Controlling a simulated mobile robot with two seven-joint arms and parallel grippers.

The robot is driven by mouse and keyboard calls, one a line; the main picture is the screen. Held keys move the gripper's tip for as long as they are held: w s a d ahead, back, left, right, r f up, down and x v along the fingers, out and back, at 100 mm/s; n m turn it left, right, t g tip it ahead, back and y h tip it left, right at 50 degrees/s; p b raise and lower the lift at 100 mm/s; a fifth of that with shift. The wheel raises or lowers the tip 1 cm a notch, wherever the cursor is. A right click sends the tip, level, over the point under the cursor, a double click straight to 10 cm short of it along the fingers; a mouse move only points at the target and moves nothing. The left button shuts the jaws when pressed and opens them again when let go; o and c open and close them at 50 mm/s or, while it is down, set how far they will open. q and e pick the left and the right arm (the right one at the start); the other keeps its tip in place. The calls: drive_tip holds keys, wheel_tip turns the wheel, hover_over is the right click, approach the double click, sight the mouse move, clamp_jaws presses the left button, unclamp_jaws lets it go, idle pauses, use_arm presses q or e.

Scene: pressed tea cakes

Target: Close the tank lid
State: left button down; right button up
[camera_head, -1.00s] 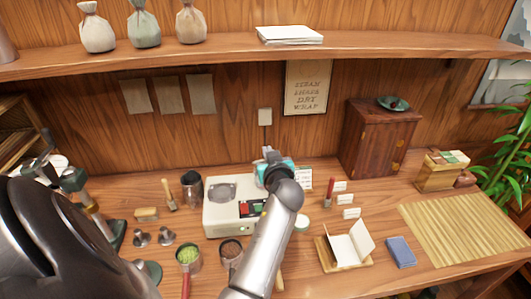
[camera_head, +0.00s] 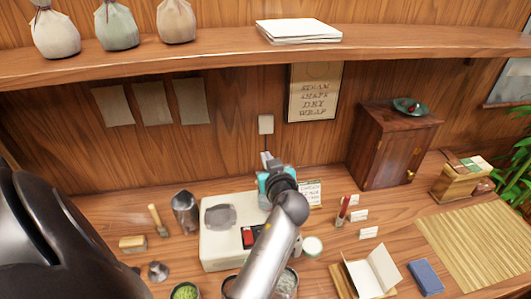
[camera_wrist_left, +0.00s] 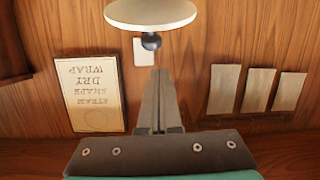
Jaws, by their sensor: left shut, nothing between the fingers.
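The cream machine with the tank (camera_head: 212,250) stands on the counter, with a dark round plate on top and a red switch in front. My left gripper (camera_head: 267,162) is shut and empty above its back right part. In the left wrist view, which is upside down, the shut fingers (camera_wrist_left: 160,128) point toward the wall. A pale round lid with a dark knob (camera_wrist_left: 148,12) shows there at the top, just beyond the fingertips. I cannot tell whether the fingers touch it. In the head view my arm and gripper hide the tank area. My right gripper is out of view.
A wooden cabinet (camera_head: 385,150) stands further right. The shelf (camera_head: 200,57) overhangs the back.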

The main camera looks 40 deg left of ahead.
use_arm(q)
drive_tip(key=shift+s+d+f+b, duration=0.25)
drive_tip(key=shift+s+d+f, duration=0.1)
drive_tip(key=shift+d+f, duration=0.2)
drive_tip(key=shift+s+d+f+b, duration=0.25)
drive_tip(key=shift+s+d+f, duration=0.15)
drive_tip(key=shift+d, duration=0.25)
drive_tip(key=shift+w+a+f, duration=0.1)
drive_tip(key=shift+f, duration=0.1)
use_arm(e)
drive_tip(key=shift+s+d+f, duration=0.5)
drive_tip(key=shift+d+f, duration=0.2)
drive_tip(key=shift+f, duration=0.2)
